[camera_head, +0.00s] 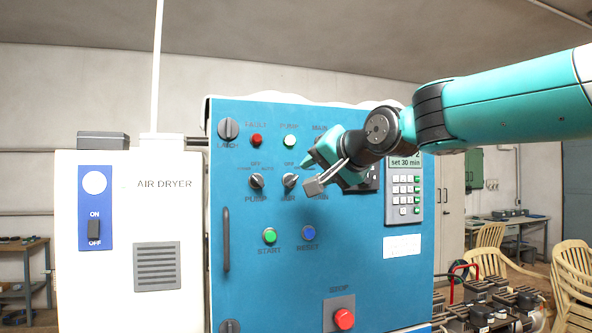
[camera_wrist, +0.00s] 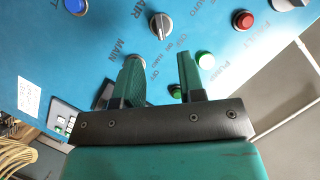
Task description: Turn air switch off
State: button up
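The air switch is a dark round knob with a pale ridge, labelled AIR, on the blue panel. It is in the head view (camera_head: 290,181), just left of my gripper (camera_head: 311,172), and in the wrist view (camera_wrist: 160,26) at the top centre. Its ridge slants in the head view; I cannot read its exact setting. In the wrist view my gripper (camera_wrist: 160,62) is open, with two green fingers apart and nothing held between them. The knob shows beyond the fingertips, roughly in line with the gap. I see no contact.
The PUMP knob (camera_head: 256,182) is left of the air switch. START (camera_head: 269,236) and RESET (camera_head: 308,232) buttons are below. A vertical handle (camera_head: 226,239) stands out at left. My gripper hides panel parts near MAIN.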

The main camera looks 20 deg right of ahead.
aim_at(294, 180)
jog(key=p+x, duration=0.2)
jog(key=x, duration=0.4)
jog(key=shift+w+a+r, duration=0.1)
jog(key=shift+w+a, duration=0.05)
jog(key=shift+w, duration=0.2)
jog(key=shift+w+a+f+p, duration=0.15)
jog(key=shift+w+f+p, duration=0.2)
jog(key=shift+w, duration=0.25)
jog(key=shift+s, duration=0.1)
grip_shut()
